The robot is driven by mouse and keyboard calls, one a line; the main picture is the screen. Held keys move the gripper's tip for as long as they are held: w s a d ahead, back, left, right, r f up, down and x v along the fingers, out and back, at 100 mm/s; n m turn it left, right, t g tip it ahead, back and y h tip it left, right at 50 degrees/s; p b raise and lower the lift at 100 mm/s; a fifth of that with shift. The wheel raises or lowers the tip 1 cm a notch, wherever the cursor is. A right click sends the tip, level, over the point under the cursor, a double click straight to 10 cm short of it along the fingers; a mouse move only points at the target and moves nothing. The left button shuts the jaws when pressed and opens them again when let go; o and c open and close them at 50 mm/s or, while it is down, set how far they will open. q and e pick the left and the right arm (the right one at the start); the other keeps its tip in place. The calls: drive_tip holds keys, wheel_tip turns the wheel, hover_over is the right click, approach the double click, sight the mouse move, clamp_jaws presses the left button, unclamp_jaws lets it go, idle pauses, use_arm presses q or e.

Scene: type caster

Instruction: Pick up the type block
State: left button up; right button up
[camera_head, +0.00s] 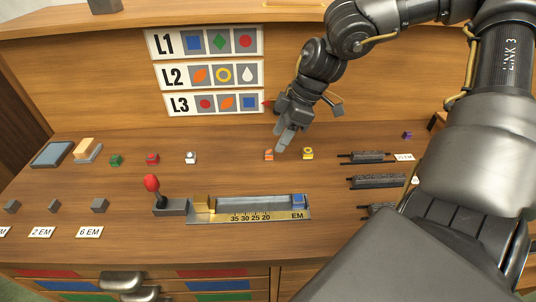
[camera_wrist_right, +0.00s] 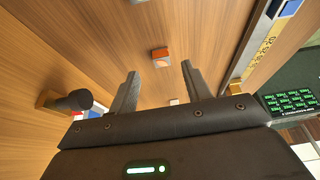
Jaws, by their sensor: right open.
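A small block with an orange mark on top (camera_head: 269,155) stands on the wooden desk. In the right wrist view, the orange-marked block (camera_wrist_right: 160,54) lies ahead of the fingertips, roughly centred between them and not gripped. My right gripper (camera_head: 281,146) is open and empty, pointing down just above and right of that block in the head view. Its two spread fingers (camera_wrist_right: 160,70) show in the wrist view. Other type blocks are a yellow-ring one (camera_head: 307,153), a white one (camera_head: 190,157), a red one (camera_head: 152,158) and a green one (camera_head: 116,160). My left gripper is not in view.
A metal channel with a brass scale (camera_head: 250,216) lies in front, with a blue block (camera_head: 298,201) at its right end. A red-knobbed lever (camera_head: 152,184) stands left of it. Dark racks (camera_head: 366,157) lie right. A sign (camera_head: 205,74) with rows L1 to L3 hangs behind.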

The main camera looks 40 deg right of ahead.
sight(269, 151)
drive_tip(key=x, duration=0.5)
drive_tip(key=shift+w+a+r, duration=0.1)
drive_tip(key=shift+w+a, duration=0.05)
drive_tip(key=shift+a, duration=0.1)
clamp_jaws()
